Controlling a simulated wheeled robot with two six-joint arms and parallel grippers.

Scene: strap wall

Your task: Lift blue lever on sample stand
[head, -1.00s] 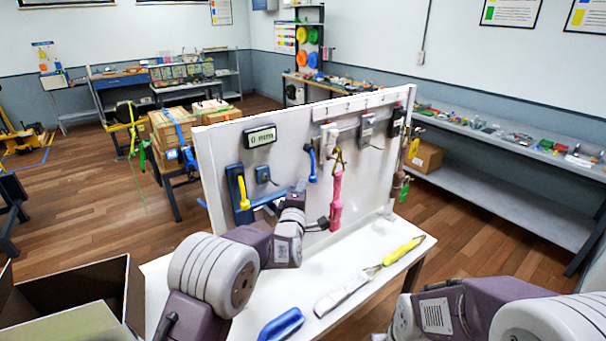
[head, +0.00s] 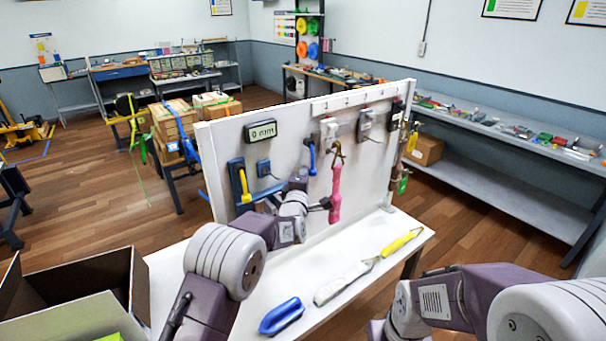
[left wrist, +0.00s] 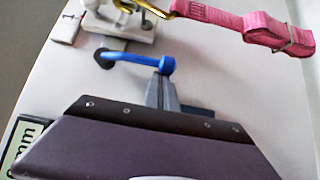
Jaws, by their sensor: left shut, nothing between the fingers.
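The blue lever (head: 312,158) hangs from its pivot on the upright white panel, its round end low. In the left wrist view the lever (left wrist: 135,59) runs from a dark pivot at left to a blue knob at right. My left gripper (head: 326,204) is in front of the panel, below the lever and beside the pink strap. In the left wrist view its shut fingers (left wrist: 163,80) are empty, with their tips close to the knob; I cannot tell whether they touch. My right gripper is out of view; only its arm shows at lower right.
A pink strap (head: 335,192) hangs from a brass hook right of the lever. A yellow lever (head: 244,186) and a display (head: 260,131) are at left on the panel (head: 222,138). A blue-handled tool (head: 282,316) and a yellow-white tool (head: 366,268) lie on the white table.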

